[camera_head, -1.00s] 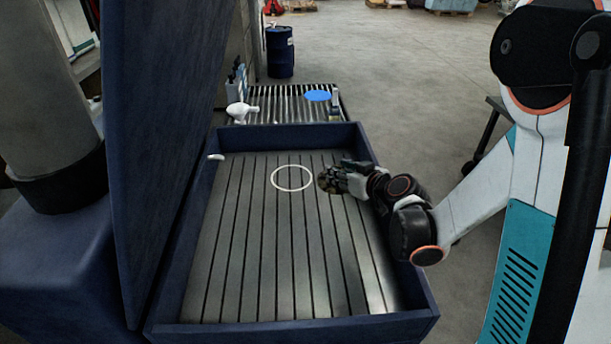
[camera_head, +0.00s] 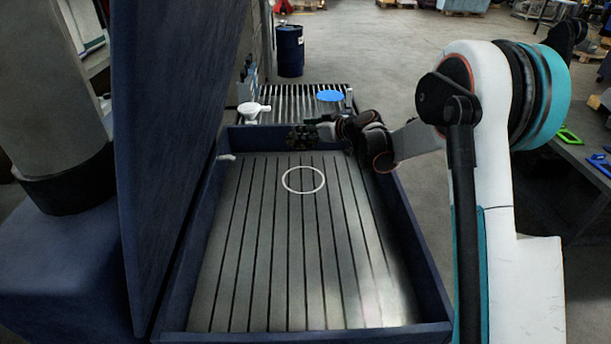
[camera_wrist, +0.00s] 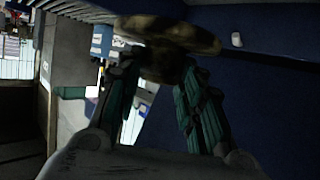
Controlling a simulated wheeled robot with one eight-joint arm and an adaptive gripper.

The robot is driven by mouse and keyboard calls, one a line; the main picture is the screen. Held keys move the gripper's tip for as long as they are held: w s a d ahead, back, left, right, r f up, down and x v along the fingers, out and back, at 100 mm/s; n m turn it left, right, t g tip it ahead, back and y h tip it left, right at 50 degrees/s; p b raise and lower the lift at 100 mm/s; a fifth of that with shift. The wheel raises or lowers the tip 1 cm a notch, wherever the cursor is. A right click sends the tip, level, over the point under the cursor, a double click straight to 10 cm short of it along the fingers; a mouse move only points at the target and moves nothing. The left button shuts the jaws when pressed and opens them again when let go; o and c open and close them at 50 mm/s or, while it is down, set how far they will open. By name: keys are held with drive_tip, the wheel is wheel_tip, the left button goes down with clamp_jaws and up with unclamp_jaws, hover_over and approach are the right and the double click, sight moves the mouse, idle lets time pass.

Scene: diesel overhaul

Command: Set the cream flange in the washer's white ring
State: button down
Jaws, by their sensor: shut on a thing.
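My gripper (camera_head: 316,133) is shut on a round flange with a hub, which looks brown-tan, dark and mottled rather than clean cream. The flange (camera_head: 301,138) is held near the washer's far wall, beyond the ring, and hangs apart from the ring. In the wrist view the flange (camera_wrist: 180,32) sits at the tips of my gripper (camera_wrist: 160,75), its disc edge lit and its hub in shade. The white ring (camera_head: 304,180) lies empty on the slatted floor of the blue washer (camera_head: 300,328), in its far half.
The washer's tall open lid (camera_head: 175,150) stands along the left side. Beyond the far wall is a roller table (camera_head: 290,98) with a pale stemmed part (camera_head: 252,110) and a blue disc (camera_head: 330,96). A blue drum (camera_head: 290,50) stands behind. The washer floor is otherwise clear.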

drive_tip(key=b, duration=0.5)
hover_over(306, 181)
wheel_tip(306, 181, down, 16)
drive_tip(key=shift+d+f, duration=0.1)
drive_tip(key=shift+f, duration=0.15)
drive_tip(key=c, duration=1.1)
unclamp_jaws()
